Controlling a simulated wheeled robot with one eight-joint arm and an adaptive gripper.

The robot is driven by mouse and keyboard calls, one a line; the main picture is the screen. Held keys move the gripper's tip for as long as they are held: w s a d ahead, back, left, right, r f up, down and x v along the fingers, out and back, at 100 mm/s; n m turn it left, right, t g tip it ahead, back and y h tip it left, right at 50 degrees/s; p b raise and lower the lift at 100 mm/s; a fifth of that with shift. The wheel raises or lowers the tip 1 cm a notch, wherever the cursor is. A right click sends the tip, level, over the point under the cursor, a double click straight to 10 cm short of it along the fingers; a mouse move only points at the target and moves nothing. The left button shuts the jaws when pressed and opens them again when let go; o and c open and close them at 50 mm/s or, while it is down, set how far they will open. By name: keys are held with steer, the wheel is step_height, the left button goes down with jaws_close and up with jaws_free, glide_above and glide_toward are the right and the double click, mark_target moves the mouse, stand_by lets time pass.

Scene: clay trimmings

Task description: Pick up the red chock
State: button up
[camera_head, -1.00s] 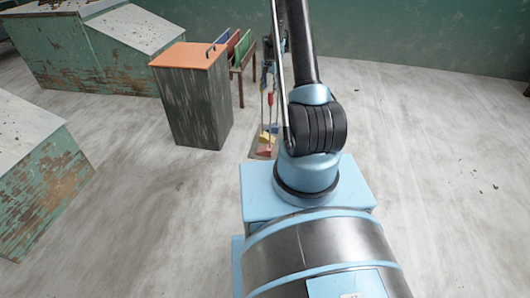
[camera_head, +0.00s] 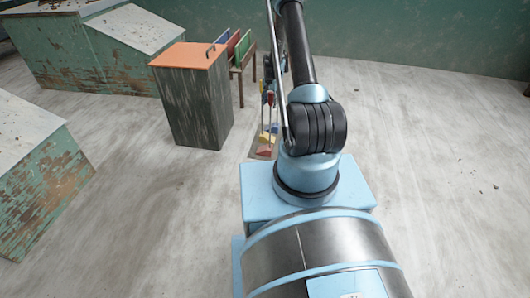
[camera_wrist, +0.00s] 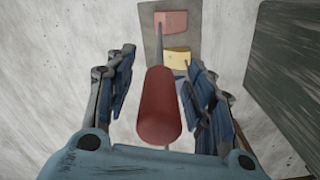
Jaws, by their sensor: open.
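The red chock (camera_head: 264,152) is a small wedge on a grey mat on the floor. It also shows at the top of the wrist view (camera_wrist: 171,22). A thin rod runs up from it to a thick red cylindrical handle (camera_wrist: 159,108). In the wrist view the handle lies between the two spread fingers of my gripper (camera_wrist: 160,85), with a gap visible on each side. My gripper is open. In the head view it is small and partly hidden by my arm, close above the handle (camera_head: 270,98).
A yellow chock (camera_wrist: 177,57) sits beside the red one on the mat (camera_wrist: 150,45). A dark cabinet with an orange top (camera_head: 188,56) stands just left of the chocks. Behind it is a wooden rack with coloured panels (camera_head: 240,48).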

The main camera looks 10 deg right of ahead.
steer(key=shift+f, duration=0.5)
steer(key=shift+c, duration=0.5)
steer(key=c, duration=1)
steer(key=shift+r, duration=0.2)
